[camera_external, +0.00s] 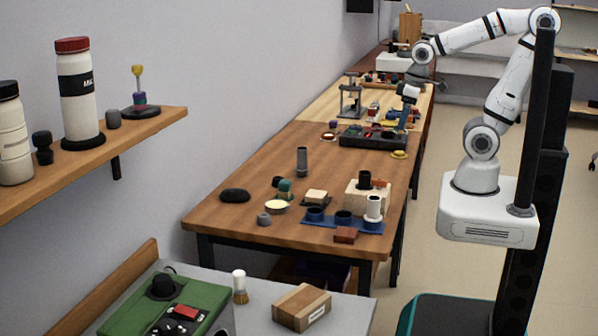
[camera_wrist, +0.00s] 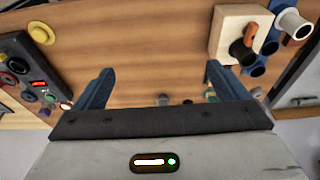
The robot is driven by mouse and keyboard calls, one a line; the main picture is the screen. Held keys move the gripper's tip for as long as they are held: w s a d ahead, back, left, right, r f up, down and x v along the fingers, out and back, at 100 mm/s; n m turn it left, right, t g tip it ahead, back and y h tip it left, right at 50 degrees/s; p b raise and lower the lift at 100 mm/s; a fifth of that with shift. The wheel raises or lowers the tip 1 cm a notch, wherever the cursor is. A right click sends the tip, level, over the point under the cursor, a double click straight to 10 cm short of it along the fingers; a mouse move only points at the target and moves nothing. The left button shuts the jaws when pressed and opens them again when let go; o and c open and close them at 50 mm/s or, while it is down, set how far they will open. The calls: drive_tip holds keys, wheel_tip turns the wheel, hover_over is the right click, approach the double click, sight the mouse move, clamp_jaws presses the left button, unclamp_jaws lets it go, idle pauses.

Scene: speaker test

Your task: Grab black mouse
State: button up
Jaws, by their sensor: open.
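The black mouse (camera_external: 235,195) appears as a low, dark, rounded shape at the near left of the wooden table (camera_external: 235,220) in the external view. I cannot make it out in the wrist view. My gripper (camera_external: 404,122) is well beyond the mouse and to its right, above the far right side of the table by the dark control box. In the wrist view my gripper (camera_wrist: 155,82) has its two blue fingers wide apart, with bare wood between them.
A dark control box (camera_external: 372,138) lies near my gripper. A pale wooden block (camera_external: 368,195) and a blue holder with cups (camera_external: 345,222) stand at the table's near right. A cream round dish (camera_external: 276,207) and a grey upright cylinder (camera_external: 302,160) stand right of the mouse.

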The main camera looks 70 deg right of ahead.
drive_tip(key=shift+c, duration=0.5)
drive_tip(key=shift+c, duration=1)
drive_tip(key=n+t+y+b, duration=0.15)
drive_tip(key=t+b, duration=0.25)
drive_tip(key=b, duration=0.6)
approach(239, 189)
drive_tip(key=f, duration=0.2)
drive_tip(key=shift+w+a+f+n, duration=0.25)
drive_tip(key=shift+w+a+n, duration=0.05)
drive_tip(key=shift+a+n, duration=0.05)
drive_tip(key=x, duration=0.8)
drive_tip(key=shift+w+d+r, duration=0.1)
drive_tip(key=shift+w+r, duration=0.15)
drive_tip(key=shift+w, duration=0.1)
drive_tip(key=shift+c, duration=0.6)
